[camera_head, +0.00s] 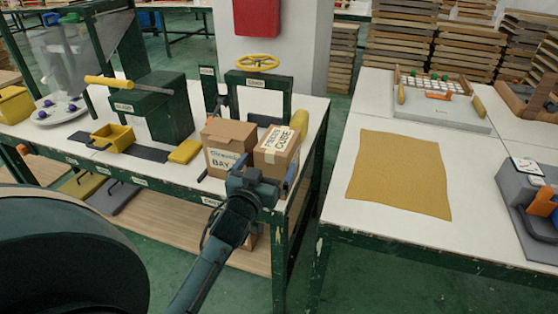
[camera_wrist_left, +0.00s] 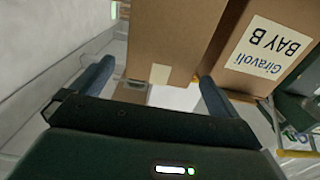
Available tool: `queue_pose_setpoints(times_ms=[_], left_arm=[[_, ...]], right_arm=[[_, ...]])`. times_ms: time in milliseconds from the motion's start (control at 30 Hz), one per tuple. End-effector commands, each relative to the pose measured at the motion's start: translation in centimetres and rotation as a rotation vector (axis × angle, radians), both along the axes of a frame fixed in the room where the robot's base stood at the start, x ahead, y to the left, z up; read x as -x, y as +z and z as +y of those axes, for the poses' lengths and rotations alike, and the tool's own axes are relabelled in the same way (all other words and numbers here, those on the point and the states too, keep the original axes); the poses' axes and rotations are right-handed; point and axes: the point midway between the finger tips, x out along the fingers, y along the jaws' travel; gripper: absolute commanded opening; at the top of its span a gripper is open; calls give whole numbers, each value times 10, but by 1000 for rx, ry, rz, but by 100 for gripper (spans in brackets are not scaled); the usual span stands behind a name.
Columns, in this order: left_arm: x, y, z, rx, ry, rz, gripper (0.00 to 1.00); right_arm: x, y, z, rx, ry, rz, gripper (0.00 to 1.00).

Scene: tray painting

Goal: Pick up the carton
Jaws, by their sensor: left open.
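Two brown cartons stand side by side at the right end of the green-framed workbench. The left carton (camera_head: 222,138) is labelled "Giravoli BAY B"; it also shows at the upper right of the left wrist view (camera_wrist_left: 230,72). The right carton (camera_head: 285,168) has a white label ending in "CUBE" and shows plain brown in the left wrist view (camera_wrist_left: 172,32). My left gripper (camera_head: 262,175) is open at the near side of the right carton, its fingertips to either side of that carton's near face. Contact cannot be told. My right gripper is out of view.
A yellow handwheel (camera_head: 258,62) on a green frame stands behind the cartons. A dark green box (camera_head: 155,108), a yellow bin (camera_head: 112,137) and a yellow block (camera_head: 185,151) are to the left. A second table with a tan mat (camera_head: 400,172) stands right, across a floor gap.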

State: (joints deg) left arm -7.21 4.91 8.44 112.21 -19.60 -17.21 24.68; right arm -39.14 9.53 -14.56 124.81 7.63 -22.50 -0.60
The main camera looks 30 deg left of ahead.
Motion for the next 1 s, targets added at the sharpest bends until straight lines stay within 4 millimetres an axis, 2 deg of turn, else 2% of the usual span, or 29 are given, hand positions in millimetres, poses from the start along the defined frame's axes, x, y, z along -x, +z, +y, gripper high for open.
queue_pose_setpoints(times_ms=[100, 267, 600, 867, 1000], left_arm=[[-17, 0, 4, -1, -1, -1, 100], [-26, 0, 6, 0, -1, 0, 100], [-69, 3, 18, -2, -1, 1, 100], [-73, 2, 19, 0, -1, 2, 100], [-73, 2, 19, 0, -1, 2, 91]], right_arm=[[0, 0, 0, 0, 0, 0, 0], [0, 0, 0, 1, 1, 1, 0], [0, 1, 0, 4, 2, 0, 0], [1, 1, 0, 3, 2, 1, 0], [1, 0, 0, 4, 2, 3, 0]])
